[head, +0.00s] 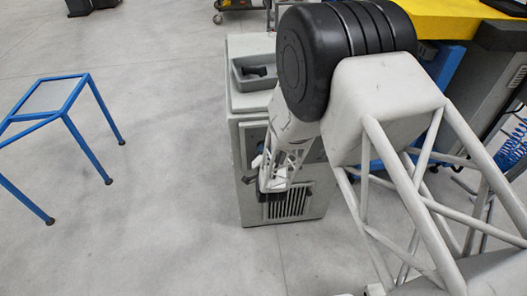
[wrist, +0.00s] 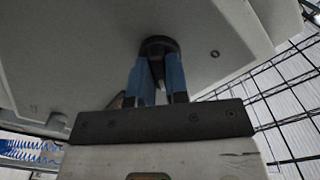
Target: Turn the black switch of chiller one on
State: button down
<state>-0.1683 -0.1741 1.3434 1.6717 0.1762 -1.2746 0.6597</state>
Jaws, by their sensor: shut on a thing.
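The chiller (head: 236,150) is a grey box standing on the floor in the head view, with a vent grille low on its front. My gripper (head: 256,180) is at its front face, above the grille, and hides part of the panel. In the wrist view a round black switch (wrist: 158,43) sits on the grey panel (wrist: 80,60). The two blue fingers of my gripper (wrist: 160,68) are shut on this switch. Only its rounded top shows past the fingertips. Its turn position cannot be told, and no label is readable.
A recessed tray (head: 254,72) with a dark item is on the chiller's top. A blue-framed stool or table (head: 75,90) stands at the left. A yellow-topped blue bench (head: 450,18) is behind my arm at the right. The floor left of the chiller is clear.

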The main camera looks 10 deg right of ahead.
jog(key=shift+m, duration=0.5)
jog(key=c, duration=1.1)
grip_release()
jog(key=shift+s, duration=0.15)
jog(key=shift+s, duration=3.8)
